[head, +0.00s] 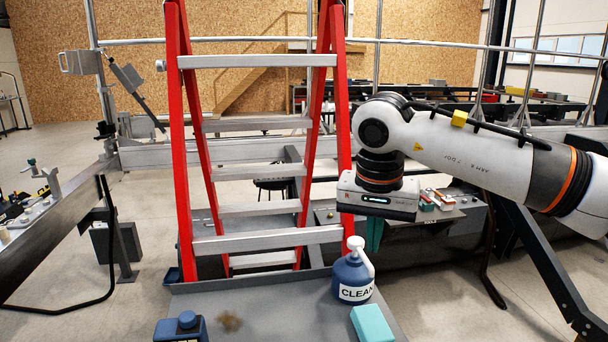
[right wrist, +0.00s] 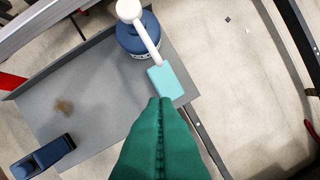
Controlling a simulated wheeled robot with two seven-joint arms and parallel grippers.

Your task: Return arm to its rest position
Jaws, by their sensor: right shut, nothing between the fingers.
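My right arm (head: 480,165) reaches in from the right. Its gripper (head: 374,236) points down, with green fingers partly showing behind the blue bottle's white pump. In the right wrist view the fingers (right wrist: 160,102) are pressed together, shut and empty. Their tips appear close to a teal block (right wrist: 166,82) in that view; in the head view they hang above and behind the teal block (head: 372,324), apart from it. My left gripper is not in view.
A grey tray-like top (head: 262,306) holds a blue CLEAN bottle (head: 352,276), a dark blue item (head: 181,328) and a brown stain (head: 229,321). A red stepladder (head: 186,180) stands behind it, left of my gripper. A bench (head: 455,212) with small parts lies behind my wrist.

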